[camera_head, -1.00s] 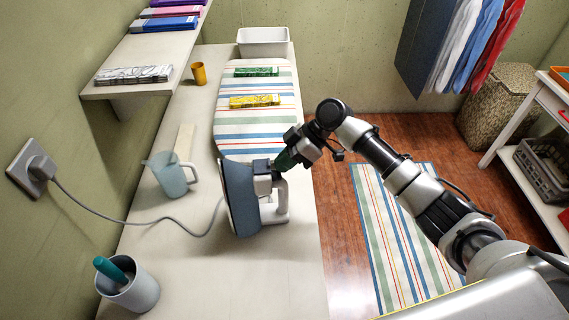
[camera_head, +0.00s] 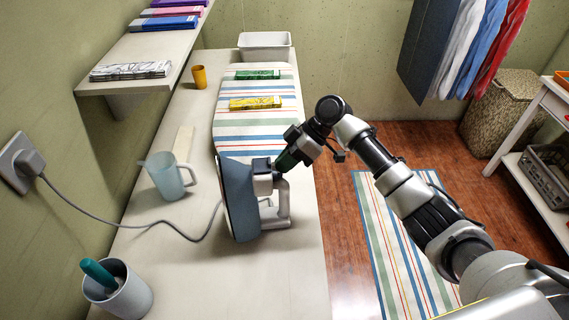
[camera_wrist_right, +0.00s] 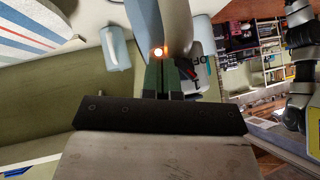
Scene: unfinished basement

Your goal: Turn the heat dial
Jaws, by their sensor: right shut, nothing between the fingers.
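My right gripper (camera_head: 281,163) is at the iron's upper right side. In the right wrist view the shut green fingertips (camera_wrist_right: 163,75) reach up to the iron's body (camera_wrist_right: 178,28), next to a small glowing orange light (camera_wrist_right: 158,51). The left gripper is not in view.
A translucent jug (camera_head: 170,177) and a cup with a teal-handled tool (camera_head: 118,290) stand left of the iron. A striped ironing board (camera_head: 255,125) with folded cloths lies behind it. A shelf (camera_head: 150,70) juts from the left wall.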

